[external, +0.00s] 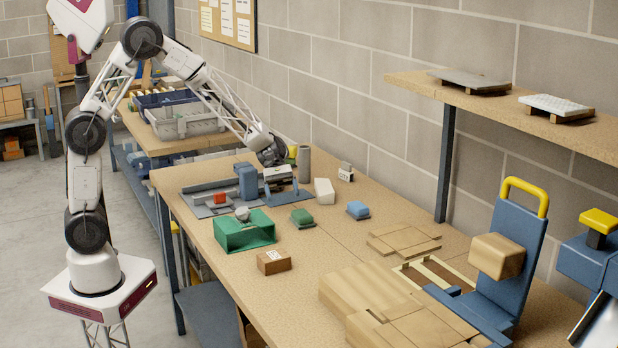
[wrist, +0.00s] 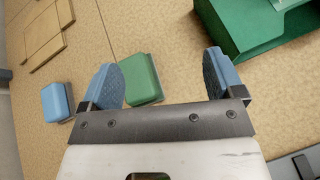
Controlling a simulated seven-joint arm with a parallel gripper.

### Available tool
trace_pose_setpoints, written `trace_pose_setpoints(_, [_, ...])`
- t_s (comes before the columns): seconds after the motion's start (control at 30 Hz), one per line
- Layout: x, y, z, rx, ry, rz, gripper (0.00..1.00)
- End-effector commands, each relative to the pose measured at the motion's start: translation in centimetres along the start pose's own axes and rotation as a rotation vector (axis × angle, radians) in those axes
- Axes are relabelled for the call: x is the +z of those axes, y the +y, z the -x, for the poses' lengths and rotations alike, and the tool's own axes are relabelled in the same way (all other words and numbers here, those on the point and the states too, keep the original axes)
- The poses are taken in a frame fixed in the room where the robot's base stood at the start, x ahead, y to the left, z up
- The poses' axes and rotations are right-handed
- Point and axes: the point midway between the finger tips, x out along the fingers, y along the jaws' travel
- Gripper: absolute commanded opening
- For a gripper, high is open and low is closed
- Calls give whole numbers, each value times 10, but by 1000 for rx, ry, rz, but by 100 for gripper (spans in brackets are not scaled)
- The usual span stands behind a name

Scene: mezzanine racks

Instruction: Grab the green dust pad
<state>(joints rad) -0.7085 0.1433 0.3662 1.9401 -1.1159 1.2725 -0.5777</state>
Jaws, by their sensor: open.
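The green dust pad (external: 303,217) lies flat on the workbench, between a green open box and a blue pad. In the wrist view the green pad (wrist: 144,82) shows between the blue fingers, close beside the left one, which covers part of its edge. My gripper (wrist: 166,75) is open with nothing held. In the external view my gripper (external: 282,191) hangs over the bench, behind and a little left of the green pad, apart from it.
The blue pad (external: 358,210) lies to the right; the green box (external: 240,233) stands to the left. A small brown block (external: 273,262) sits in front. Flat boards (external: 403,239) lie farther right. A white block (external: 324,191) and a grey cylinder (external: 304,163) stand near the wall.

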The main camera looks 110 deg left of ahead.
Motion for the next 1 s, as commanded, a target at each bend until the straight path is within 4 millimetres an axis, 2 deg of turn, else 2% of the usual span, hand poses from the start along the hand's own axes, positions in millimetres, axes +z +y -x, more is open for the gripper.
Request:
trace_pose_setpoints(0.03, [-16, 8, 6, 25, -19, 41, 87])
trace_pose_setpoints(0.1, [-33, 18, 14, 59, -46, 90, 87])
trace_pose_setpoints(0.2, [-52, 28, 23, 98, -78, 145, 87])
trace_pose_setpoints(0.33, [-69, 36, 30, 128, -104, 190, 87])
trace_pose_setpoints(0.77, [-75, 39, 33, 141, -115, 207, 87])
trace_pose_setpoints(1.0, [-73, 41, 20, 138, -115, 207, 87])
